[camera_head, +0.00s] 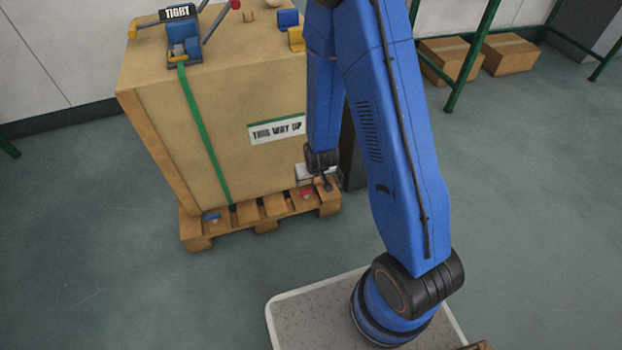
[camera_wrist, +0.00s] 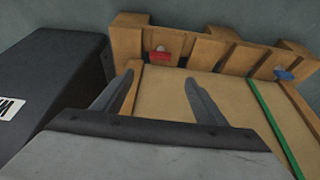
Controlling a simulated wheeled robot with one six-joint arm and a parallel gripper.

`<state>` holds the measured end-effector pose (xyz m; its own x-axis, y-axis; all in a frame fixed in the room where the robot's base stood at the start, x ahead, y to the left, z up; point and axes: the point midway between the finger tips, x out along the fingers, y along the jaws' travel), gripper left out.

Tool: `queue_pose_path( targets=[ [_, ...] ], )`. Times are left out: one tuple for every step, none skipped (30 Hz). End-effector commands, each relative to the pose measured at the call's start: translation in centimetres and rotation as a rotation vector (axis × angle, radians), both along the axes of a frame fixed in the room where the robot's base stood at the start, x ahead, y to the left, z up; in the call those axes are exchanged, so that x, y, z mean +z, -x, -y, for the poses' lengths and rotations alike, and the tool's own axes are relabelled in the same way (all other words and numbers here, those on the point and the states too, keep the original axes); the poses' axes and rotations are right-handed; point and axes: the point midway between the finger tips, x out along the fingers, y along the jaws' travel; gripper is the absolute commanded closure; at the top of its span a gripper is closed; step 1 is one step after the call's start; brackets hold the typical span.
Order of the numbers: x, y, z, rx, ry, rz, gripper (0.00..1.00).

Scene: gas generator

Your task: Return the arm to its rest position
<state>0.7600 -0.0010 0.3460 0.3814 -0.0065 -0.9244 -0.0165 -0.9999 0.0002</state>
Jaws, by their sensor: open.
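My blue arm (camera_head: 385,130) rises from its base and bends down in front of the large crate (camera_head: 190,140) in the head view. Its dark wrist hangs near the crate's lower right corner, above the pallet (camera_head: 195,240). In the wrist view my gripper (camera_wrist: 156,82) shows two grey fingers spread apart with nothing between them. The crate's tan face (camera_wrist: 165,105) lies behind the fingers, and the pallet (camera_wrist: 130,38) is at the top. I cannot tell whether the gripper touches the crate.
A green strap (camera_head: 205,135) runs down the crate from a tensioner marked TIGHT (camera_head: 180,35). A red piece (camera_head: 306,194) and a blue piece (camera_head: 211,217) are at the pallet. A dark box (camera_wrist: 60,75) stands beside the crate.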

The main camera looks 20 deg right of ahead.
Motion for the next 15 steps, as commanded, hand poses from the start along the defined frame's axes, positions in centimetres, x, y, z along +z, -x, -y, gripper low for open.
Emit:
queue_pose_path(
  targets=[
    [0.25,0.07,-0.01,0.000,0.000,0.001,0.34],
    [0.34,0.12,-0.01,0.000,0.000,0.001,0.34],
    [0.43,0.18,-0.01,0.000,0.000,0.000,0.34],
    [0.46,0.21,-0.01,0.000,0.000,0.000,0.34],
    [0.49,0.23,0.00,0.000,0.000,-0.001,0.34],
    [0.52,0.24,-0.01,0.000,0.000,-0.001,0.34],
    [0.53,0.26,0.00,0.000,0.000,-0.001,0.34],
    [0.53,0.26,-0.01,0.000,0.000,-0.001,0.34],
    [0.53,0.26,-0.01,0.000,0.000,-0.001,0.34],
    [0.52,0.26,-0.01,0.000,0.000,-0.001,0.34],
    [0.52,0.26,-0.01,0.000,0.000,-0.001,0.34],
    [0.52,0.25,-0.01,0.000,0.000,-0.001,0.34],
    [0.52,0.25,-0.01,0.000,0.000,-0.001,0.34],
    [0.52,0.24,-0.01,0.000,0.000,-0.001,0.34],
    [0.52,0.24,-0.01,0.000,0.000,-0.001,0.34]
  ],
)
